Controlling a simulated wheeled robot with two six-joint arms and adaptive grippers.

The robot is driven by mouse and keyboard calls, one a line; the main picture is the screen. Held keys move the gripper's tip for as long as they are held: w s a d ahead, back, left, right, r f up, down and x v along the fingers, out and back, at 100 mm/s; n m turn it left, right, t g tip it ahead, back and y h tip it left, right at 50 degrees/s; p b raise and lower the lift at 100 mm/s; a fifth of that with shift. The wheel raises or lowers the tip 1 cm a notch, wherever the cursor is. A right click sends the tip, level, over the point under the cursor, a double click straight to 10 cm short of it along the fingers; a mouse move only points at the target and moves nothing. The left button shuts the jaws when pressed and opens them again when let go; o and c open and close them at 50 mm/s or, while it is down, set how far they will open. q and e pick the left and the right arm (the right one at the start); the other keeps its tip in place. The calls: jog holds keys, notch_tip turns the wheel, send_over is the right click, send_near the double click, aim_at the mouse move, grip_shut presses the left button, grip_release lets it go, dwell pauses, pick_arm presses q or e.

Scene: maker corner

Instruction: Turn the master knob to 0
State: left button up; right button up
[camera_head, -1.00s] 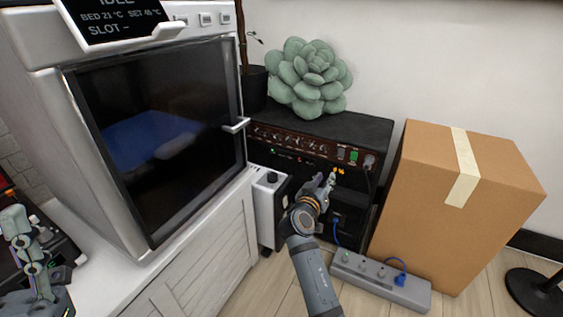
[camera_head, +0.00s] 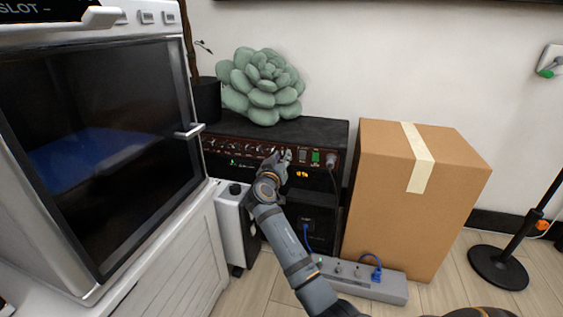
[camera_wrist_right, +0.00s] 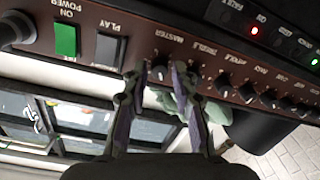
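The amplifier (camera_head: 330,132) stands low against the wall, with a brown control panel and a row of dark knobs. The master knob (camera_wrist_right: 160,72) shows under its MASTER label in the right wrist view, which sees the panel upside down. My right gripper (camera_wrist_right: 160,74) is open, with one fingertip on each side of the master knob. I cannot tell whether the fingers touch it. In the head view my right gripper (camera_head: 283,156) is at the panel and hides the knob. An orange readout (camera_head: 302,174) is too small to read. My left gripper is out of view.
A green power switch (camera_wrist_right: 65,40) and a play switch (camera_wrist_right: 109,47) sit beside the master knob. A cardboard box (camera_head: 400,200) stands right of the amplifier, and a power strip (camera_head: 365,283) lies in front. A white printer cabinet (camera_head: 110,130) is at left.

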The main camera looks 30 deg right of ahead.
jog(key=shift+c, duration=0.3)
grip_shut()
